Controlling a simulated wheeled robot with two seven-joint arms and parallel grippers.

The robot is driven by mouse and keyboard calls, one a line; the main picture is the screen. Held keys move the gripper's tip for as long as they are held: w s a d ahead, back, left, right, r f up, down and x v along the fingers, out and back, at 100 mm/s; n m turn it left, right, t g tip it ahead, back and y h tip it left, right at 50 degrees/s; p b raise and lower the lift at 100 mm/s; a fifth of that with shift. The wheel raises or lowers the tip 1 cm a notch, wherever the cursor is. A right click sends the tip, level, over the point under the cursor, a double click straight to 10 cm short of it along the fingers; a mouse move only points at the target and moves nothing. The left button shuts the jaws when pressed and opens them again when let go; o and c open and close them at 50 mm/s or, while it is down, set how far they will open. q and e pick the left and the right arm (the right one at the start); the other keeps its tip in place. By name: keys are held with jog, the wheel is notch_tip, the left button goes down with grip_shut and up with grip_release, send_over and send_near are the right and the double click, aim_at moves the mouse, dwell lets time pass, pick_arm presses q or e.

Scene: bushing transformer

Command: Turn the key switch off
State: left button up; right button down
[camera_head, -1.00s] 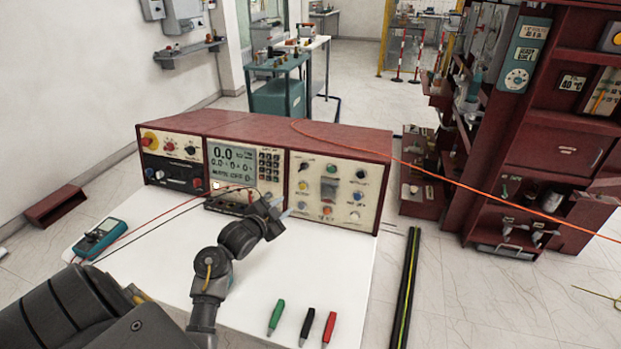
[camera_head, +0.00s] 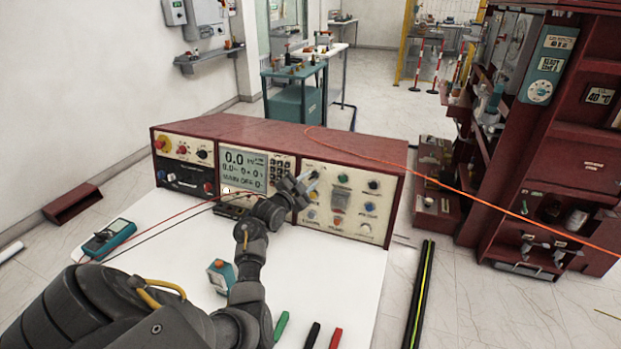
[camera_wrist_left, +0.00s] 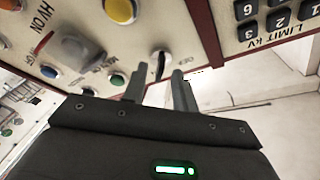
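The key switch (camera_wrist_left: 160,64) is a round silver lock with a dark slot or key, beside an OFF label on the cream panel in the left wrist view. In the head view my left gripper (camera_head: 306,184) is at the left edge of the console's right-hand panel (camera_head: 352,228), and covers the switch. My right gripper is not in view.
The dark red console (camera_head: 235,127) stands on a white table (camera_head: 175,235). A teal meter (camera_head: 108,238) with leads lies left. A small teal-and-red object (camera_head: 221,276) is beside my arm. Green (camera_head: 281,327), black (camera_head: 312,336) and red (camera_head: 336,339) probes lie in front.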

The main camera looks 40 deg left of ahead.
pick_arm(q)
jog(key=shift+w+a, duration=0.1)
jog(key=shift+w, duration=0.7)
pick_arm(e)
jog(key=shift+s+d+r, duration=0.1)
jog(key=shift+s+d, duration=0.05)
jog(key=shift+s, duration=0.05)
pick_arm(q)
jog(key=shift+c, duration=0.5)
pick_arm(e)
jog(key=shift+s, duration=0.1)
pick_arm(q)
grip_shut()
